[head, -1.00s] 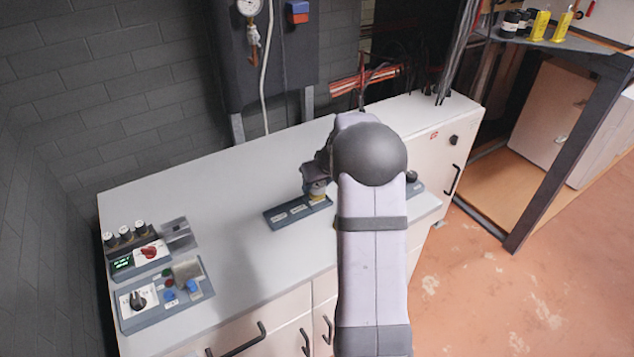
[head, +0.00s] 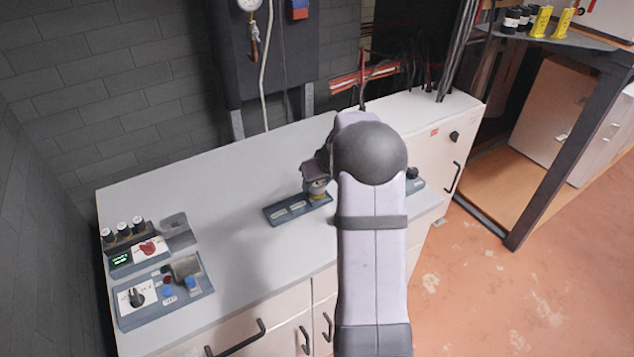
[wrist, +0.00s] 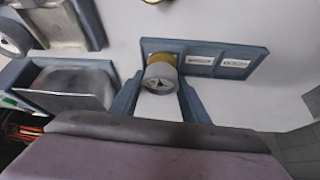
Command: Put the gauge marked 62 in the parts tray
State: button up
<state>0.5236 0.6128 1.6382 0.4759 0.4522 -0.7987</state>
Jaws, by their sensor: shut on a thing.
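A small round gauge (wrist: 161,73) with a pale dial and a brass-coloured rim shows in the wrist view. My gripper (wrist: 158,98) is shut on it, one blue-grey finger on each side. The gauge is at one end of a blue-grey labelled holder (wrist: 210,70); I cannot tell whether it still touches it. Its number is too small to read. In the head view, the gauge (head: 318,190) shows just under my gripper (head: 316,183), at the holder's right end.
The white worktop (head: 225,190) is clear between the panels and the holder.

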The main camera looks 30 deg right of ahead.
aim_at(318, 183)
jog(key=shift+f+b, duration=0.55)
jog(key=shift+f, duration=0.05)
jog(key=o, duration=1.3)
jog(key=shift+r, duration=0.1)
jog(key=shift+b+v, duration=0.85)
jog(key=shift+v, duration=2.75)
